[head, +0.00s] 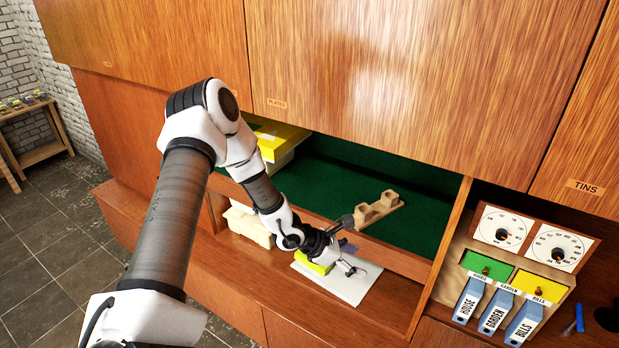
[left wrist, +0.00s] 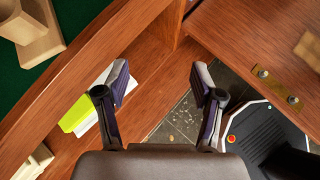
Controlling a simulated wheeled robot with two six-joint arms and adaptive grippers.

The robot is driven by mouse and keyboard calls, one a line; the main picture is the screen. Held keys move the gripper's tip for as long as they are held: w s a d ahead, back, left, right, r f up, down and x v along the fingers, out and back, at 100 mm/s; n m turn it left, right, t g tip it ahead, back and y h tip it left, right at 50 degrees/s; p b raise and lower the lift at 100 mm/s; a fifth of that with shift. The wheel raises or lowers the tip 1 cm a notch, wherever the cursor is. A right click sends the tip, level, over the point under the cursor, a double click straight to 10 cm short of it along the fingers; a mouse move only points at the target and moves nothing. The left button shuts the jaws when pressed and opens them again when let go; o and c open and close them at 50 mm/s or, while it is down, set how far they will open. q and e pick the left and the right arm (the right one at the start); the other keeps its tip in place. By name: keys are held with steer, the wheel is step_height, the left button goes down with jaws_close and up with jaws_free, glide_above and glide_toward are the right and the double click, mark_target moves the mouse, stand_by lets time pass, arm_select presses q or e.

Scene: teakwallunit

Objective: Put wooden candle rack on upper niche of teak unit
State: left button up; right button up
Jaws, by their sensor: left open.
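The wooden candle rack (head: 378,209), a pale wood bar with raised cup-like blocks, stands on the green floor of the upper niche (head: 330,180) of the teak unit (head: 385,75). Part of the rack (left wrist: 42,35) shows at the top left of the left wrist view, cut off by the frame. My left gripper (head: 350,266) is open and empty, in front of and below the rack, apart from it, over the lower ledge. In the left wrist view its two fingers (left wrist: 160,85) are spread with nothing between them. My right gripper is in neither view.
A yellow box (head: 280,137) stands at the niche's left. On the lower ledge are cream blocks (head: 249,222), a white sheet (head: 350,285) and a lime-green item (head: 314,264). A panel with dials (head: 530,240) and labelled blue holders is at right. Green floor around the rack is clear.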

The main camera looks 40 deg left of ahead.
arm_select(q)
steer(key=s+d+f+m+g, duration=0.5)
steer(key=s+d+f, duration=0.1)
steer(key=s, duration=0.3)
steer(key=s+f+m+g+y, duration=0.3)
steer(key=s+m, duration=0.4)
steer(key=s, duration=0.2)
steer(key=s+f+m+g+y, duration=0.3)
steer(key=s+m, duration=0.4)
steer(key=s, duration=0.2)
steer(key=d+m+t, duration=0.1)
steer(key=m, duration=0.2)
steer(key=s+d+m, duration=0.1)
steer(key=d+m, duration=0.1)
steer(key=m, duration=0.1)
steer(key=s+d+f+m+t, duration=0.1)
steer(key=m, duration=0.2)
steer(key=shift+d+t, duration=0.3)
steer(key=shift+d, duration=0.1)
steer(key=shift+w, duration=0.1)
